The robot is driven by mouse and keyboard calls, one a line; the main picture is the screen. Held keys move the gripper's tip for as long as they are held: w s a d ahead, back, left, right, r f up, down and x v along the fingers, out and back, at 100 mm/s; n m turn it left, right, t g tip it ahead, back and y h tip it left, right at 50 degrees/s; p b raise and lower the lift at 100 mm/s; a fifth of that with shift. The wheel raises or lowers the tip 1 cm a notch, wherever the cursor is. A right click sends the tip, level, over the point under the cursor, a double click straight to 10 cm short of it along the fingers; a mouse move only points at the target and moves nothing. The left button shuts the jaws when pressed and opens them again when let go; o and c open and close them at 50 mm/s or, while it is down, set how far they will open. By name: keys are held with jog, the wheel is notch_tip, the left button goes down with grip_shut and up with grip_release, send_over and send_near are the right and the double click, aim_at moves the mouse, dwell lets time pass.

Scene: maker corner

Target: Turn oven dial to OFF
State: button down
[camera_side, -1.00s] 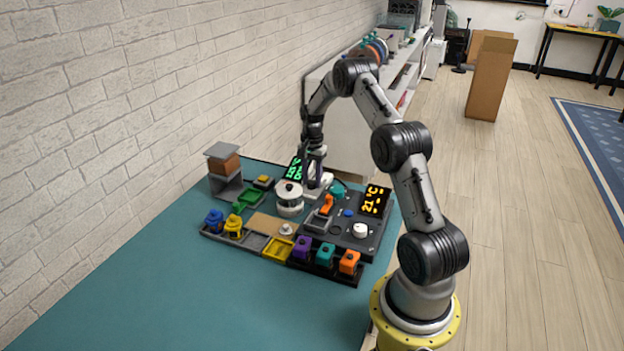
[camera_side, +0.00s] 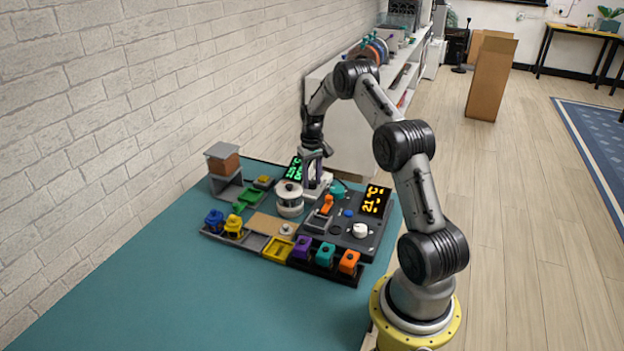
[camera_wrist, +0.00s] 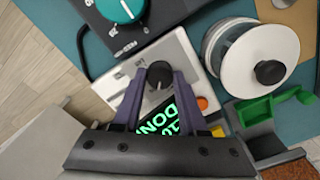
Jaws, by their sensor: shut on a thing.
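The oven dial (camera_wrist: 159,74) is a small black knob with a pale pointer mark on a light grey control box (camera_wrist: 182,52). My gripper (camera_wrist: 160,78) has its two dark purple fingers closed around the knob, one on each side. A green lettered display (camera_wrist: 168,122) on the same box shows between the fingers, partly hidden, with "DON" readable. Small printing lies left of the knob and is too small to read surely. In the side view my gripper (camera_side: 315,170) points down onto the light box (camera_side: 318,188), and the knob is hidden.
A white-lidded round pot (camera_wrist: 240,58) stands close right of the box. A teal dial (camera_wrist: 120,6) on a dark panel is at the top. In the side view, an amber display (camera_side: 375,201) and several coloured blocks sit nearby. The teal table (camera_side: 215,290) is clear in front.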

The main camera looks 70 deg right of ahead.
aim_at(312, 182)
jog(key=n, duration=0.3)
jog(key=shift+r+n, duration=0.1)
jog(key=shift+n, duration=2.1)
jog(key=shift+c, duration=2.2)
grip_release()
notch_tip(312, 182, up, 14)
